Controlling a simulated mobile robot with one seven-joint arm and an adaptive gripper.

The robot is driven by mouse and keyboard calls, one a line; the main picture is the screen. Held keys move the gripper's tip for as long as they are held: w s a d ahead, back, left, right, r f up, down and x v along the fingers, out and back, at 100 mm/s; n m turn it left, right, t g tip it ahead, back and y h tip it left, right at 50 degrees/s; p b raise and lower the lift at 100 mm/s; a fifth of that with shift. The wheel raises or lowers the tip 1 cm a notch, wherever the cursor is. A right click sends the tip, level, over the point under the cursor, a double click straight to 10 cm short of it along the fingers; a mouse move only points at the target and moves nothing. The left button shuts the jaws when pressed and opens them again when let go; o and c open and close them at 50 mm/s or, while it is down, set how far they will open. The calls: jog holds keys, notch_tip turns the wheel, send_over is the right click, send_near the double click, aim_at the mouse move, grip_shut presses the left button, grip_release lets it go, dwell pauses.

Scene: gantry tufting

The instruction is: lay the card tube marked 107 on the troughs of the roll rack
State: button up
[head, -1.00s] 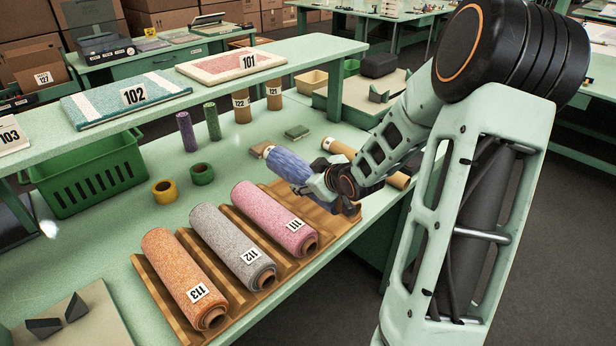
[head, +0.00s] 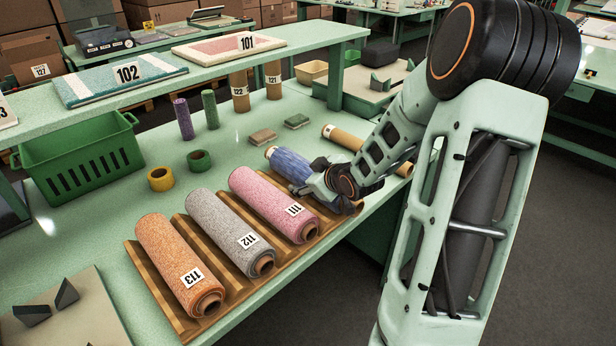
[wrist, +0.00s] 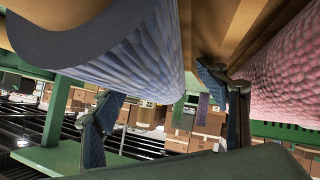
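A blue roll (head: 290,165) lies on the wooden roll rack (head: 226,292), to the right of the pink roll and roughly parallel to it. My gripper (head: 328,190) is at its near end. In the wrist view the blue roll (wrist: 150,50) fills the top left, and my gripper's fingers (wrist: 168,115) stand wide apart with nothing between them. A bare card tube (head: 345,137) lies on the table behind my arm, partly hidden. I can read no 107 on the tube or the blue roll.
Pink roll 111 (head: 272,203), grey roll 112 (head: 230,232) and orange roll 113 (head: 178,265) fill the other troughs. Upright tubes (head: 239,92), yellow and green tape rings (head: 199,160) and a green basket (head: 82,165) stand behind. A raised shelf (head: 210,60) spans the back.

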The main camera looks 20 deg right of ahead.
jog(key=shift+o, duration=0.4)
jog(key=shift+s+f, duration=0.1)
jog(key=shift+s, duration=0.1)
jog(key=v, duration=1.1)
jog(key=shift+s+r, duration=0.25)
jog(key=shift+r, duration=0.15)
